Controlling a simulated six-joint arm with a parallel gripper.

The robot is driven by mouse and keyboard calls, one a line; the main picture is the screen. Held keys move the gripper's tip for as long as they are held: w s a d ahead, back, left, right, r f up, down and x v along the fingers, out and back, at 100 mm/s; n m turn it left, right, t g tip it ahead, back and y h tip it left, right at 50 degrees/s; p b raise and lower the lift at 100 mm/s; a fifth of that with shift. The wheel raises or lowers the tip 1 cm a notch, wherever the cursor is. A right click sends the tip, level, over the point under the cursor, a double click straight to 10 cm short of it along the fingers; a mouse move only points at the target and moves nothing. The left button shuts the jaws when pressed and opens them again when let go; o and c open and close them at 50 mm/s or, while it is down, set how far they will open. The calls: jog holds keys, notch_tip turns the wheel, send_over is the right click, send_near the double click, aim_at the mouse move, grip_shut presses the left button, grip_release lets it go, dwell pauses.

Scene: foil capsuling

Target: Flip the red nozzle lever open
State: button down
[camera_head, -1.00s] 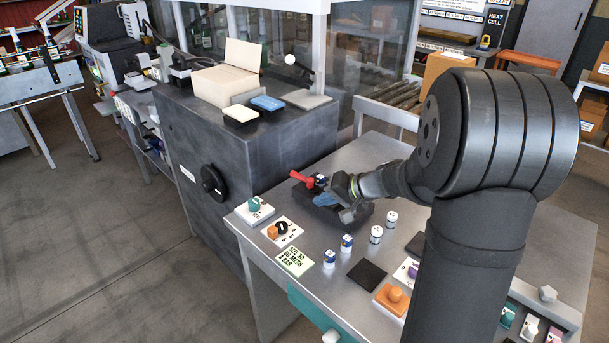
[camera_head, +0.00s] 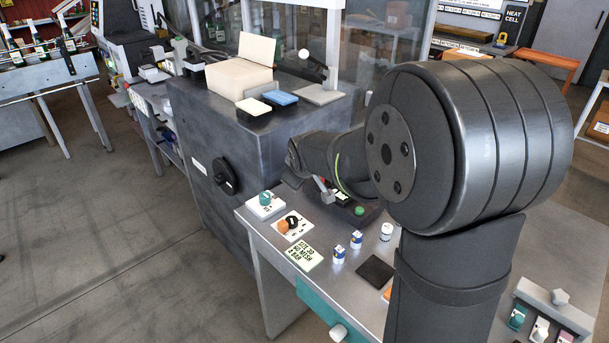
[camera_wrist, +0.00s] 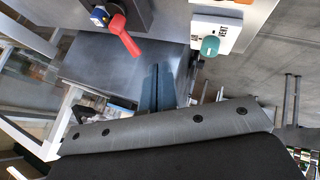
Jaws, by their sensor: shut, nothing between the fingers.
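The red nozzle lever (camera_wrist: 122,36) shows in the wrist view, sticking out of a dark block (camera_wrist: 138,12) beside a small blue-and-white part. My gripper (camera_wrist: 163,72) has its two blue fingers together and empty. In that picture its tips are below and right of the lever, with a visible gap. My arm hides most of the dark block, and the fingertips are not clearly seen there. I cannot tell the lever's exact angle.
A teal knob on a white base (camera_wrist: 210,46) is right of my fingers in the wrist view. The grey cabinet (camera_head: 200,135) stands close behind and left of my wrist. Small blue-and-white jars (camera_head: 356,240) and a dark pad (camera_head: 376,270) lie on the bench nearer the front.

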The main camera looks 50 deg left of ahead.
jog(key=x, duration=1)
jog(key=shift+w, duration=0.1)
jog(key=shift+w+a+r, duration=0.15)
jog(key=shift+w, duration=0.45)
jog(key=shift+w+a+r, duration=0.1)
jog(key=shift+w+r, duration=0.05)
jog(key=shift+w, duration=0.45)
jog(key=shift+w+a+r, duration=0.15)
jog(key=shift+w, duration=0.45)
jog(key=shift+a, duration=0.1)
jog(key=shift+w+a, duration=0.45)
jog(key=shift+a, duration=0.15)
jog(key=s, duration=0.4)
jog(key=shift+d+f, duration=0.1)
jog(key=shift+f, duration=0.3)
jog(key=v, duration=1)
jog(key=shift+s+a, duration=0.4)
